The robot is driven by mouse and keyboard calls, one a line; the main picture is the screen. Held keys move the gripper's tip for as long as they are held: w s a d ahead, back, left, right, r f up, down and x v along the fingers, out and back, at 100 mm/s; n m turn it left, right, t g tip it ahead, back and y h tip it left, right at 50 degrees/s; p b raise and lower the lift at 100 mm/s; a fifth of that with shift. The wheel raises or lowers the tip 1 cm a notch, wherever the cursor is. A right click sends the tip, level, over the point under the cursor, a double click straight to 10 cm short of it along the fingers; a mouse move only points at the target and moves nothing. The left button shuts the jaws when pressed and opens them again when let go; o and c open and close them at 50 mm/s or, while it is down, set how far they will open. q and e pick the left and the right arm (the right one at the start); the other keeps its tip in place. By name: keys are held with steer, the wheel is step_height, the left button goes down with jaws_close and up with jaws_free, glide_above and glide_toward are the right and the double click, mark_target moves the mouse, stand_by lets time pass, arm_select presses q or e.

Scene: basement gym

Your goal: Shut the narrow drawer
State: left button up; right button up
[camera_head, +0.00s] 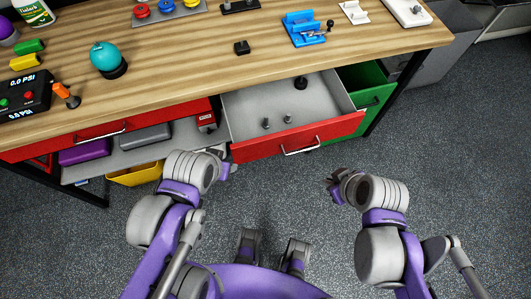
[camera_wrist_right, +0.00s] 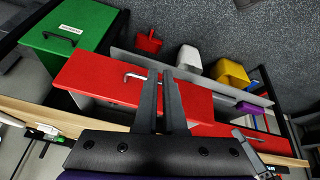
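The narrow red drawer (camera_head: 268,147) is pulled out under the workbench, with its grey inside showing. Its front has a silver bar handle (camera_head: 302,150). Small dark and grey pieces stand inside. My right gripper (camera_head: 332,187) is in front of the drawer, to the right of its handle and apart from it. In the right wrist view, the drawer front (camera_wrist_right: 95,80) lies beyond my right fingers (camera_wrist_right: 161,75), which are close together with nothing held. My left gripper (camera_head: 229,166) is near the drawer's left front corner; its fingers are too small to read.
The wooden workbench (camera_head: 190,75) holds several tools and parts. A green cabinet (camera_head: 372,97) is right of the drawer. The grey floor (camera_head: 430,150) in front is clear.

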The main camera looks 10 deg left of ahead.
steer(key=a+n+y, duration=0.1)
steer(key=a+n, duration=0.3)
steer(key=a+f+n+g+y, duration=0.1)
steer(key=a+n, duration=0.3)
steer(key=n, duration=0.1)
steer(key=a+n+y, duration=0.2)
steer(key=a+n, duration=0.2)
steer(key=shift+w+a+f+n+g+b, duration=0.2)
steer(key=shift+w+a+n+g+b, duration=0.1)
steer(key=shift+w+g, duration=0.1)
jaws_close()
steer(key=b, duration=0.3)
glide_toward(253, 156)
step_height(253, 156, down, 4)
steer(key=s, duration=0.3)
steer(key=shift+w+a+f, duration=0.1)
steer(key=shift+w+a, duration=0.55)
steer(key=shift+w, duration=0.3)
steer(key=shift+w+a, duration=0.65)
steer(key=shift+w, duration=0.3)
steer(key=w+a, duration=0.3)
steer(key=w, duration=0.2)
steer(key=w+a, duration=0.3)
steer(key=w, duration=0.3)
steer(key=w+a+b, duration=0.1)
steer(key=w+a, duration=0.3)
steer(key=w, duration=0.2)
